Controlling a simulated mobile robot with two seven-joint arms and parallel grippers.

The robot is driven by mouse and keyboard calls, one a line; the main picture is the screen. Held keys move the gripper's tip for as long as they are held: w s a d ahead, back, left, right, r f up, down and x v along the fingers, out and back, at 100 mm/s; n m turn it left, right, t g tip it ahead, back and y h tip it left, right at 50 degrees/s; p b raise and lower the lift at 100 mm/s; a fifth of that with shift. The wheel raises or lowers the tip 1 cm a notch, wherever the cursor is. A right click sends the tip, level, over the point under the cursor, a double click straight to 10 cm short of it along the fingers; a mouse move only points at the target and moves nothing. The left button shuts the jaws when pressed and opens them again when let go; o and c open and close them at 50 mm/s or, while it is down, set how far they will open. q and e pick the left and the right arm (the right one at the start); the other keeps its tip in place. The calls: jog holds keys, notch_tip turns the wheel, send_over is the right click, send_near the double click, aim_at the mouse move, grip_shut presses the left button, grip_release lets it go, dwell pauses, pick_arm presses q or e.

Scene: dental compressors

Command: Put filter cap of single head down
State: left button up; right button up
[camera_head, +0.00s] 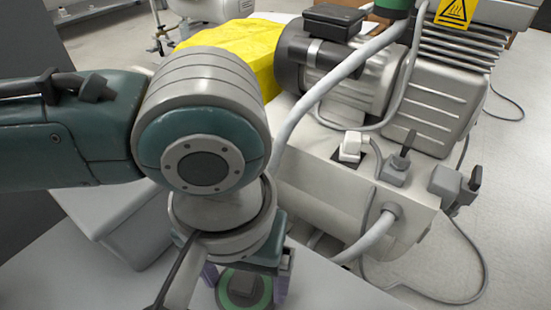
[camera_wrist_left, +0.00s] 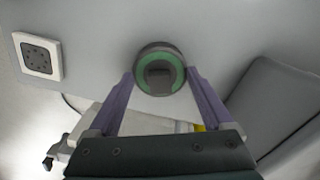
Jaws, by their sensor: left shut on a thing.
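The filter cap (camera_head: 240,300) is a round dark grey cap with a green ring and a raised grip in its middle. My left gripper (camera_head: 246,284) points down at the bottom of the head view, its purple fingers on either side of the cap. In the left wrist view the cap (camera_wrist_left: 160,72) sits between the fingertips of my left gripper (camera_wrist_left: 160,82), which is shut on it. A pale grey surface lies behind the cap. I cannot tell whether the cap touches it. My right gripper is not in view.
The compressor (camera_head: 345,180), with hoses, plugs and a ribbed motor head, stands to the right of my left arm. A yellow thing (camera_head: 240,48) lies behind. The pale tabletop (camera_head: 330,285) is clear to the right of the gripper. A square plate with dark holes (camera_wrist_left: 38,57) shows in the wrist view.

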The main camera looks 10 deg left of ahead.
aim_at(244, 280)
pick_arm(q)
jog(key=shift+f, duration=0.15)
jog(key=o, duration=1.1)
notch_tip(244, 280, up, 12)
jog(key=f+p, duration=0.1)
jog(key=p, duration=0.6)
jog(key=s+d+r+m+t+h, duration=0.1)
jog(key=s+d+r+m+h, duration=0.15)
jog(key=d+h, duration=0.2)
jog(key=s+a+f+t+y, duration=0.1)
jog(key=s+a+y, duration=0.3)
jog(key=a, duration=1.1)
jog(key=shift+s+t, duration=0.7)
jog(key=shift+t, duration=0.1)
